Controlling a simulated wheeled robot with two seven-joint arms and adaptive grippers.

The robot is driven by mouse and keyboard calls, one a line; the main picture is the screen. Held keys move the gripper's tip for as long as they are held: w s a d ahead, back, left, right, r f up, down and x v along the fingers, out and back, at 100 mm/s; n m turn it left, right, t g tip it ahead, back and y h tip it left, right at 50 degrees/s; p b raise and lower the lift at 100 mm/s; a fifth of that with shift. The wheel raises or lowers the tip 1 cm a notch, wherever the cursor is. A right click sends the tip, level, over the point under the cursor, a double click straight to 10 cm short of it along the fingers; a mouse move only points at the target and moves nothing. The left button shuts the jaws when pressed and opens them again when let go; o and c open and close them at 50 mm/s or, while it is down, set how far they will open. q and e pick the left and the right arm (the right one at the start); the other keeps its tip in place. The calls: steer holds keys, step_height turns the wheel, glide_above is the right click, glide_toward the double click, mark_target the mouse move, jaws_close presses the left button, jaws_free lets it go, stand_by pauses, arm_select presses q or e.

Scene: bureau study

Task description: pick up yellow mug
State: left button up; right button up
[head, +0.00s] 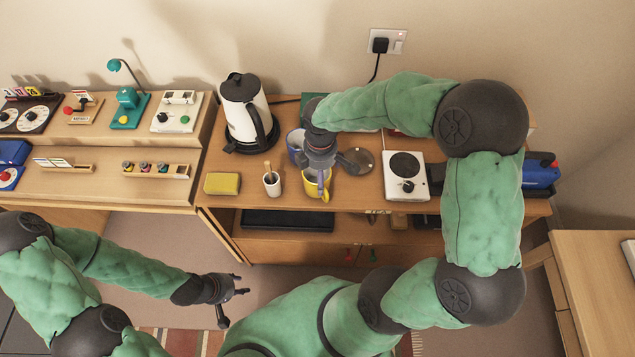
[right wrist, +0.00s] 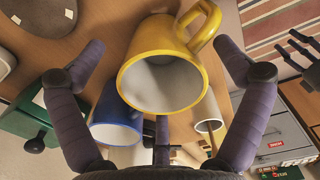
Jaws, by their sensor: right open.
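The yellow mug (head: 314,191) stands on the wooden counter, partly hidden under my right gripper (head: 325,172). In the right wrist view the yellow mug (right wrist: 165,82) lies between the two spread fingers of the right gripper (right wrist: 160,62), its white inside facing the camera and its handle at the upper right. The right gripper is open, and I see no finger pressed on the mug. My left gripper (head: 229,293) is low in front of the counter, empty, with its fingers spread.
A blue mug (head: 295,141) is close behind the yellow one. A white cup (head: 271,184) with a stick in it and a yellow sponge (head: 222,183) are to the left. A kettle (head: 240,100) stands behind.

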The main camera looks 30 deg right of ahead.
steer(key=f, duration=0.1)
steer(key=f+b, duration=0.1)
steer(key=f, duration=0.1)
steer(key=f+b, duration=0.1)
steer(key=f, duration=0.1)
steer(key=shift+w+a, duration=0.2)
steer(key=shift+w, duration=0.1)
steer(key=shift+s+r, duration=0.1)
steer(key=c, duration=1.4)
steer(key=shift+o, duration=0.2)
